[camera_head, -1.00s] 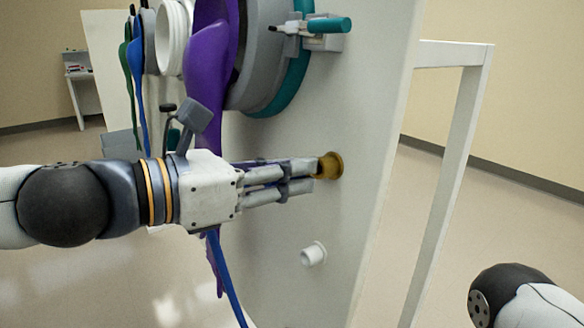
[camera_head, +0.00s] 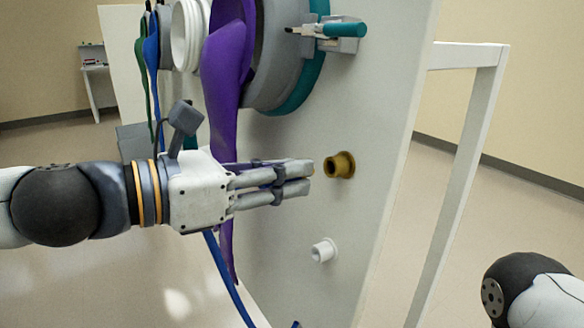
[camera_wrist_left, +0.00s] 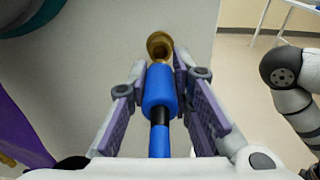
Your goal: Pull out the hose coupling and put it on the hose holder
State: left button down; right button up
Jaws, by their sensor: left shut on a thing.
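My left gripper (camera_head: 308,178) is shut on the blue hose coupling (camera_wrist_left: 160,92), which lies between its fingers in the left wrist view. In the head view the fingers hide the coupling. The brass port (camera_head: 339,165) stands out from the white panel, just beyond the fingertips, with a small clear gap between. The port also shows past the coupling's tip in the left wrist view (camera_wrist_left: 159,45). A white peg, apparently the hose holder (camera_head: 323,250), sticks out empty from the panel below the port. My right gripper is out of view.
The blue hose (camera_head: 228,285) hangs below my left gripper. A teal-handled clamp (camera_head: 340,30) sits higher up. The panel between port and peg is clear.

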pick_arm(q)
jog(key=shift+p+v, duration=0.55)
jog(key=shift+v, duration=1.1)
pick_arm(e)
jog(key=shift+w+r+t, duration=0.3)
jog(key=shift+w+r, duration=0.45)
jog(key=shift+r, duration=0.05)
pick_arm(q)
jog(key=shift+f, duration=0.1)
